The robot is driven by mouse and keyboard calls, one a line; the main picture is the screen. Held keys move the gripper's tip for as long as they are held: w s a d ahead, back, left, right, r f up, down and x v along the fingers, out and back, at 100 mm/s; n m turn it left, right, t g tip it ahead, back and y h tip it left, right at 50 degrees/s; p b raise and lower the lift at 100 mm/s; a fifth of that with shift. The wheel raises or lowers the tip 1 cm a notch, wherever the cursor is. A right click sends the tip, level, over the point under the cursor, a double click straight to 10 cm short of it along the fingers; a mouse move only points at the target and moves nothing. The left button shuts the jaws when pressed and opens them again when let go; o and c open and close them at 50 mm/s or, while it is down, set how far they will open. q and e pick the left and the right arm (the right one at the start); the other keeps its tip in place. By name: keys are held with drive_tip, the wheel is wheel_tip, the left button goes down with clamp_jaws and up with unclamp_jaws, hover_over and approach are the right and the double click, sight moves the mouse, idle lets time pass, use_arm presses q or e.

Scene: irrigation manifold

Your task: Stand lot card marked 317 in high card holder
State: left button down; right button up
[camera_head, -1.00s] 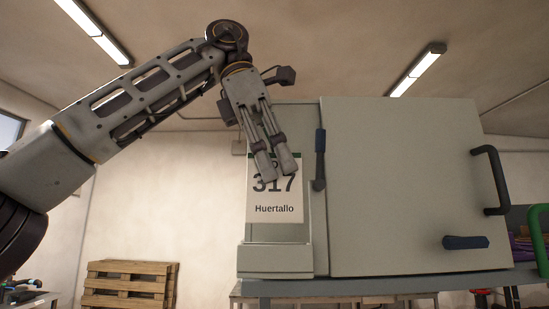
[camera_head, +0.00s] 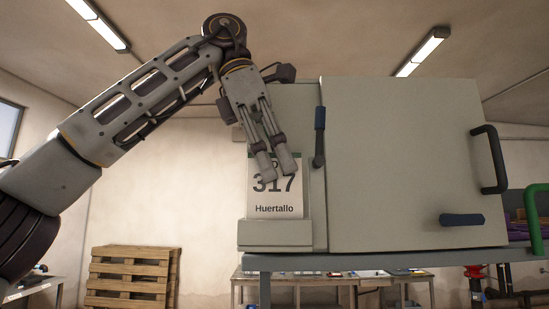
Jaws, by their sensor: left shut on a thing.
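The lot card (camera_head: 275,210) is white, marked 317 and "Huertallo", and upright. Its lower edge meets the top of the pale holder (camera_head: 275,234) on the left side of the grey cabinet; whether it is inside the slot cannot be told. My left gripper (camera_head: 279,177) comes down from above, shut on the card's top edge, and its fingers cover part of the card's upper print. My right gripper is not in view.
The grey cabinet (camera_head: 405,170) has a dark side handle (camera_head: 491,160) and a blue lever (camera_head: 462,220). It stands on a grey shelf (camera_head: 380,262). A wooden pallet (camera_head: 130,275) stands by the wall at lower left. A green pipe (camera_head: 537,215) is at the right edge.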

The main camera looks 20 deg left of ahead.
use_arm(q)
drive_tip(key=shift+f+b, duration=0.55)
drive_tip(key=shift+f, duration=0.45)
drive_tip(key=c, duration=1.4)
unclamp_jaws()
drive_tip(key=shift+o, duration=0.3)
drive_tip(key=o, duration=0.5)
drive_tip(key=shift+r, duration=0.1)
